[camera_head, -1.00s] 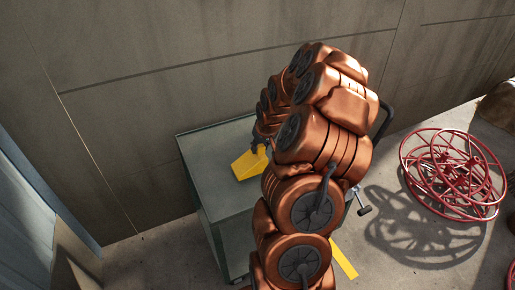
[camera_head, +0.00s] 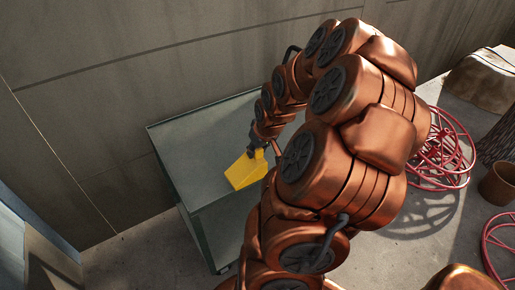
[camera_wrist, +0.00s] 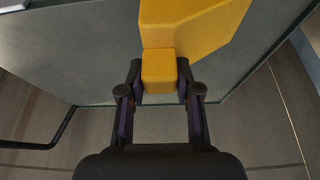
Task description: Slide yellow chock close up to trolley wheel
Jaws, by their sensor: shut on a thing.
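The yellow chock (camera_head: 243,172) is a wedge-like block, seen over the grey-green top of a boxy metal trolley or cabinet (camera_head: 205,150). In the wrist view the chock (camera_wrist: 195,22) fills the top middle, with a narrower block-like grip pointing toward me. My gripper (camera_wrist: 160,78) is shut on that grip, one finger on each side. In the head view my gripper (camera_head: 260,145) is small and partly hidden by my arm. I cannot tell whether the chock touches the top or hangs above it.
A concrete wall (camera_head: 120,95) stands behind the trolley. Red wire reels (camera_head: 445,155) lie on the floor at the right, near a brown pot (camera_head: 498,184) and a dark stump. A black tube (camera_wrist: 45,140) shows at the lower left of the wrist view. Some floor is bare left of the trolley.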

